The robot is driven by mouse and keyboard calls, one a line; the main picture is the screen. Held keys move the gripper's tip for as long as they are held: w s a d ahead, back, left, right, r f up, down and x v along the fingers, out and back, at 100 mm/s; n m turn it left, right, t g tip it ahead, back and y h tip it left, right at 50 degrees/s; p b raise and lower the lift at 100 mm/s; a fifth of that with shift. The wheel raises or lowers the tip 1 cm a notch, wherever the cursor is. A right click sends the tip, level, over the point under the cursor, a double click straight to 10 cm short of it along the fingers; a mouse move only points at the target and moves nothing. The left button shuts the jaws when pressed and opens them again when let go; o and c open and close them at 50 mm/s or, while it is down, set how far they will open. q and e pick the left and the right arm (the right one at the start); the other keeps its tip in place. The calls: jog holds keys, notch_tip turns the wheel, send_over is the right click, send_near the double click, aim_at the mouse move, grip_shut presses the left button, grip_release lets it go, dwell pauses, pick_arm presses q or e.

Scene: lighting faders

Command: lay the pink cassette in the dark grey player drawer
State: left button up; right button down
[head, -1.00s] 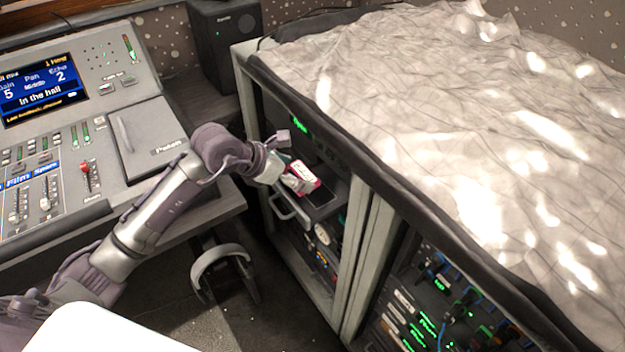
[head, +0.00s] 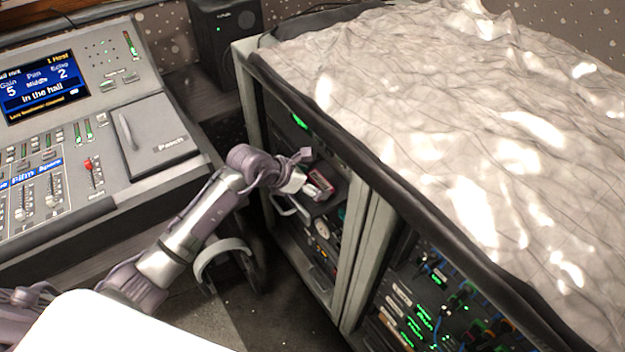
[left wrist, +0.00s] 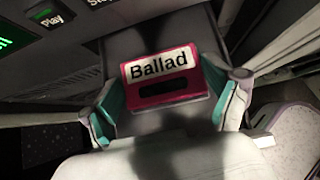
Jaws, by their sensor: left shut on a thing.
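The pink cassette (head: 322,184) with a white label reading "Ballad" is between the fingers of my left gripper (head: 309,188), which is shut on it. In the left wrist view the cassette (left wrist: 165,82) is face up between the teal finger pads of the gripper (left wrist: 163,100). The dark grey player drawer (left wrist: 120,52) is pulled out of the rack, and the cassette is over it. I cannot tell whether the cassette touches the drawer floor. In the head view my gripper and the cassette hide much of the drawer. My right gripper is not in view.
The rack's light frame (head: 356,225) stands close to the right of the drawer. A cloth-covered top (head: 430,110) lies above the rack. A mixing console (head: 60,150) is at left. A Play button (left wrist: 50,18) sits above the drawer at upper left in the wrist view.

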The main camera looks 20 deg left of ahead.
pick_arm(q)
jog(key=o, duration=1)
jog(key=shift+f, duration=0.1)
jog(key=v, duration=1.2)
jog(key=shift+b, duration=0.3)
jog(key=shift+s, duration=0.1)
